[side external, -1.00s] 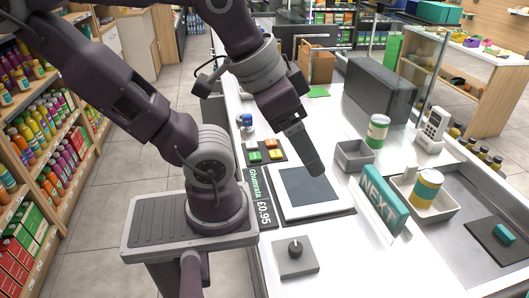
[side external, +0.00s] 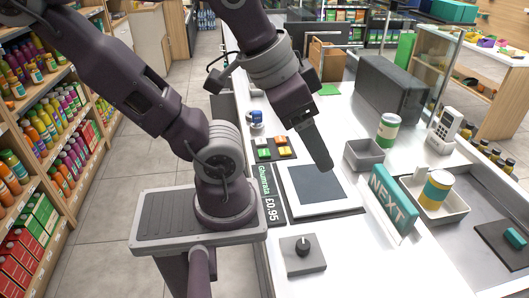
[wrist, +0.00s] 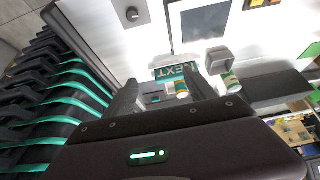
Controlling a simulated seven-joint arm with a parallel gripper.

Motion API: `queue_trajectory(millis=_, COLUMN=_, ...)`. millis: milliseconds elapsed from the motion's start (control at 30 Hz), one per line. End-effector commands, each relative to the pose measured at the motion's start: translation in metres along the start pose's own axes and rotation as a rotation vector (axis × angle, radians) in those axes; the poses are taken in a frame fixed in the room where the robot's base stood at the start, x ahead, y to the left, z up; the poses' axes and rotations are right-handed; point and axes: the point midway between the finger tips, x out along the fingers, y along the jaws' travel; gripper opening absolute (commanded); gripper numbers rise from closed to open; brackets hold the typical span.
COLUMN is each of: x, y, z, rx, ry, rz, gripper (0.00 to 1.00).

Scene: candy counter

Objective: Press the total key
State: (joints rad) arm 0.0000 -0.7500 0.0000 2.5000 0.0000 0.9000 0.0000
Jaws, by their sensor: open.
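A dark keypad (side external: 273,149) lies on the white counter, left of the scale. It has a white, an orange, a green and a yellow key; their labels are too small to read. In the wrist view, part of the keypad with coloured keys (wrist: 262,3) shows at the top right edge. My gripper (side external: 326,166) hangs over the upper right of the scale, apart from the keypad and to its right. In the wrist view my gripper (wrist: 162,92) has its two fingers spread, with nothing between them held.
The scale (side external: 316,185) has a price display (side external: 269,200) at its left. A knob box (side external: 303,252), a grey bin (side external: 364,155), a NEXT sign (side external: 391,202), a green-white can (side external: 388,130) and a tray with a jar (side external: 435,190) stand around it. A blue-topped item (side external: 256,118) stands behind the keypad.

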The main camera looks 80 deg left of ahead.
Motion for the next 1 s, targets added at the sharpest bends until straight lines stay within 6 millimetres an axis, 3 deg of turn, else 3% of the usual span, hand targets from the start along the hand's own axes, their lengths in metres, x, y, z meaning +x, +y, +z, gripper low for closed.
queue_trajectory(millis=33, x=0.0000, y=0.0000, z=0.0000, rx=0.000, ry=0.000, rz=0.000, gripper=0.52)
queue_trajectory(millis=300, x=0.0000, y=0.0000, z=0.0000, rx=0.000, ry=0.000, rz=0.000, gripper=0.00)
queue_trajectory(millis=1000, x=0.0000, y=0.0000, z=0.0000, rx=0.000, ry=0.000, rz=0.000, gripper=0.00)
